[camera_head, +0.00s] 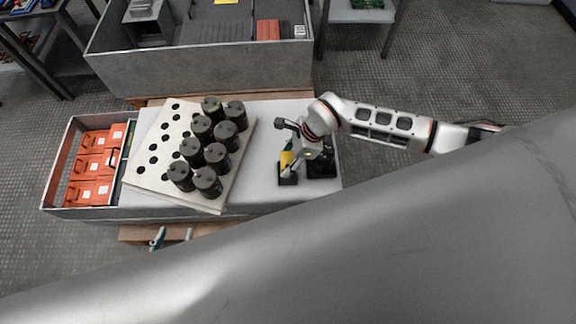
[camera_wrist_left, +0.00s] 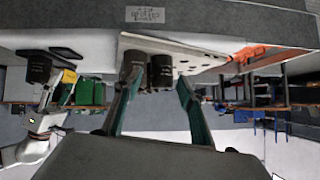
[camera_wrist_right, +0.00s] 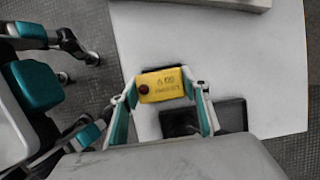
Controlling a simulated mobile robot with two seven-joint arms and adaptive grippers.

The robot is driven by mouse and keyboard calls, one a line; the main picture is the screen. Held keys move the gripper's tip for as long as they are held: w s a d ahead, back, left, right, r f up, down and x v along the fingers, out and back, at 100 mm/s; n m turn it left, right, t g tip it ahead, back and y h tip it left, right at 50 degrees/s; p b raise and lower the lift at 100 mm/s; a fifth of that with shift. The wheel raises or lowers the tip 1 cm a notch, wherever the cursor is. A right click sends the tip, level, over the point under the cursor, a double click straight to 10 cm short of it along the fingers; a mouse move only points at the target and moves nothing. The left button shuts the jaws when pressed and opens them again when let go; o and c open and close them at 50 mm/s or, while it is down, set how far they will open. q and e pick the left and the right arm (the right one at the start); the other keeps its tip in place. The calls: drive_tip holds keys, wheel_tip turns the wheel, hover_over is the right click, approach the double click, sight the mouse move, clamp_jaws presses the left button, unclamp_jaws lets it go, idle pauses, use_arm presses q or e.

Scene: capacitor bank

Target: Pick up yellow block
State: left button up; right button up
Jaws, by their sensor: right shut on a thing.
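The yellow block (camera_head: 286,160) is at the right end of the light table, beside dark pieces. In the right wrist view the yellow block (camera_wrist_right: 165,84) has dark print and a round dark red button on its face. My right gripper (camera_wrist_right: 160,92) is shut on it, one finger at each side. The block also shows small in the left wrist view (camera_wrist_left: 69,76). I cannot tell whether it is clear of the surface beneath. My left gripper (camera_head: 173,236) is open and empty at the table's near edge; its fingers spread in the left wrist view (camera_wrist_left: 157,92).
A white perforated board (camera_head: 150,160) holds several dark cylinders (camera_head: 217,155). A crate (camera_head: 62,165) with orange boxes (camera_head: 90,192) stands at the left. A large grey bin (camera_head: 200,70) is behind. Two black trays (camera_head: 320,168) sit near the right gripper.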

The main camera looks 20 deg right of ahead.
sight(287, 159)
wheel_tip(287, 159, up, 15)
drive_tip(key=p, duration=0.2)
drive_tip(key=shift+f, duration=0.15)
idle(0.4)
drive_tip(key=shift+w, duration=0.1)
